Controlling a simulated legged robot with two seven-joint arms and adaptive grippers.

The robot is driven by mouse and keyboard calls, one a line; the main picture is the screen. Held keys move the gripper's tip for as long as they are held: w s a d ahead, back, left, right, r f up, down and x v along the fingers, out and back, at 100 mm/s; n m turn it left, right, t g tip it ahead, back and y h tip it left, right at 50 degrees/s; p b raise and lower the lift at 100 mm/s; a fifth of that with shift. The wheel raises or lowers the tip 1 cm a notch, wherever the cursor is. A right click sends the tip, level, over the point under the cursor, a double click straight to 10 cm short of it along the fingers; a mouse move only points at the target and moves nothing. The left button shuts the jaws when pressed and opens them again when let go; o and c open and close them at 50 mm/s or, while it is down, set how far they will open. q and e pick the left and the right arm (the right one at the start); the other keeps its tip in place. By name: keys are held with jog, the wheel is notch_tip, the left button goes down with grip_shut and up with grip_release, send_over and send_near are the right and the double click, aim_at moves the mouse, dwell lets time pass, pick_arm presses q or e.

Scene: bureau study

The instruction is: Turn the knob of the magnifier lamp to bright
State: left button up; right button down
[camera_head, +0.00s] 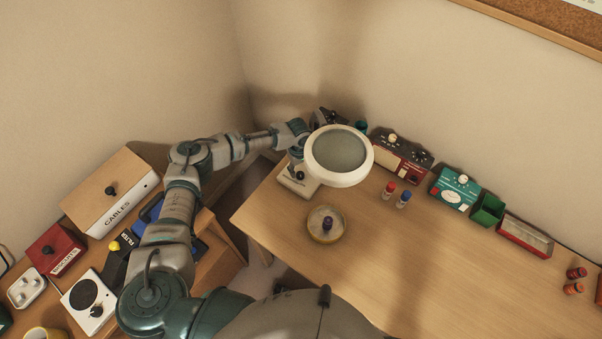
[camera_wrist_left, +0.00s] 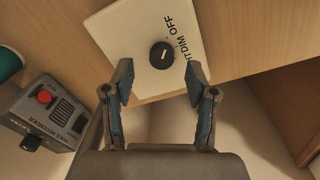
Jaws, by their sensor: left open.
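The magnifier lamp has a round white head (camera_head: 339,180) with a grey lens and a pale base (camera_head: 299,188) at the left end of the desk. The base also shows in the left wrist view (camera_wrist_left: 115,28), with a round black knob (camera_wrist_left: 161,56) bearing a short white mark. OFF and DIM are printed beside the knob; the lettering beyond is covered by a finger. My left gripper (camera_wrist_left: 159,77) is open, its two fingers apart on either side of the knob's line, nearer the camera. I cannot tell whether they touch anything. My right gripper is not in view.
A grey recorder box with a red button (camera_wrist_left: 45,97) stands close to the left gripper. A round dish (camera_head: 326,236) sits in front of the lamp. Red (camera_head: 388,190) and blue (camera_head: 404,199) small bottles stand to its right. The desk's middle is clear.

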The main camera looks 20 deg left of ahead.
aim_at(300, 174)
pick_arm(q)
notch_tip(300, 174, down, 3)
jog(key=shift+r, duration=0.2)
jog(key=shift+a+f, duration=0.1)
jog(key=shift+f, duration=0.45)
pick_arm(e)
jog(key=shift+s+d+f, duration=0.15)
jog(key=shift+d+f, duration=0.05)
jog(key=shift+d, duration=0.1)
pick_arm(q)
jog(key=shift+a, duration=0.1)
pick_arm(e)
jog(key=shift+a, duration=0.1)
